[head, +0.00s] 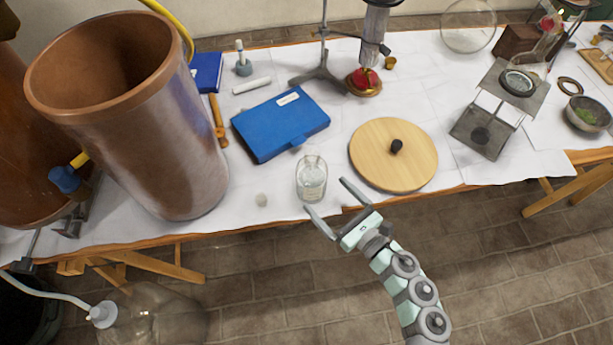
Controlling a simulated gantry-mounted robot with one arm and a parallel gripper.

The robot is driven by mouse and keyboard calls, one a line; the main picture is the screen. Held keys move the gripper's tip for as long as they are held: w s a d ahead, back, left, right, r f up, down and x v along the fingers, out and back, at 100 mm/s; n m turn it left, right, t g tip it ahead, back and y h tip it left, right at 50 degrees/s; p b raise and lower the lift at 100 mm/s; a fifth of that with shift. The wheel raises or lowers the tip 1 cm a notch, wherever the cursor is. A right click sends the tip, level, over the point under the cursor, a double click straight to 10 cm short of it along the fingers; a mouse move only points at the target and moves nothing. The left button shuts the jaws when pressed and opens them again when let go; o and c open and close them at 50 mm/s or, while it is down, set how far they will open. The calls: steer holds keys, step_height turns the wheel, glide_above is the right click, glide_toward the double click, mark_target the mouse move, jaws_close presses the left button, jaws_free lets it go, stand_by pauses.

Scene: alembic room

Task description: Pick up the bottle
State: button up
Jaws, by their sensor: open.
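The bottle (311,180) is small, clear glass with a pale label low on its side. It stands upright near the front edge of the white-covered table, left of a round wooden lid. My gripper (332,208) is open and empty, in front of the bottle and slightly to its right. Its two fingers point toward the table, one below the bottle and one to its right in the picture. I cannot tell whether either finger touches the bottle.
A blue case (281,124) lies behind the bottle. The wooden lid (394,155) with a dark knob lies to the right. A large copper-brown vessel (140,130) stands at left. A metal stand (318,75) rises behind.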

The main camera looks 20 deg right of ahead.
mark_target(321, 190)
steer(key=x, duration=0.6)
steer(key=shift+a, duration=0.2)
steer(key=x, duration=0.4)
steer(key=shift+w+d+r+b, duration=0.1)
steer(key=shift+w+r+b, duration=0.1)
steer(key=shift+b, duration=0.15)
jaws_close()
stand_by(0.5)
